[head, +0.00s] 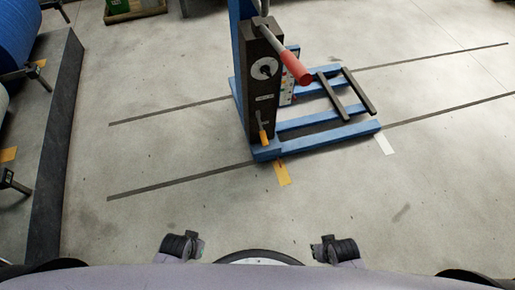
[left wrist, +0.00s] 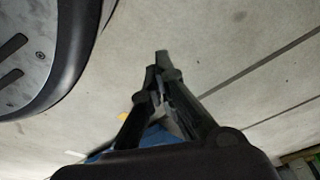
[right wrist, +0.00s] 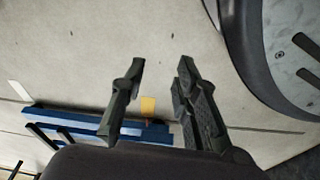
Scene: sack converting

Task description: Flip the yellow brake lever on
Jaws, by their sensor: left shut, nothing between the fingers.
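The yellow brake lever (head: 263,136) is small and points down, low on the front of a dark column (head: 258,88) on a blue-based stand (head: 345,131). My right gripper (head: 319,250) is at the bottom of the head view, well short of the stand. In the right wrist view my right gripper (right wrist: 161,68) is open and empty, with bare floor beyond its fingers. My left gripper (head: 199,246) is also at the bottom of the head view, apart from the lever. In the left wrist view my left gripper (left wrist: 161,68) is shut and empty.
A red-handled lever (head: 295,68) sticks out high on the column beside a round dial (head: 264,68). Dark rails (head: 180,182) cross the floor. A yellow floor mark (head: 282,173) lies before the stand. A rack with blue rolls (head: 18,38) stands left. Floor before me is clear.

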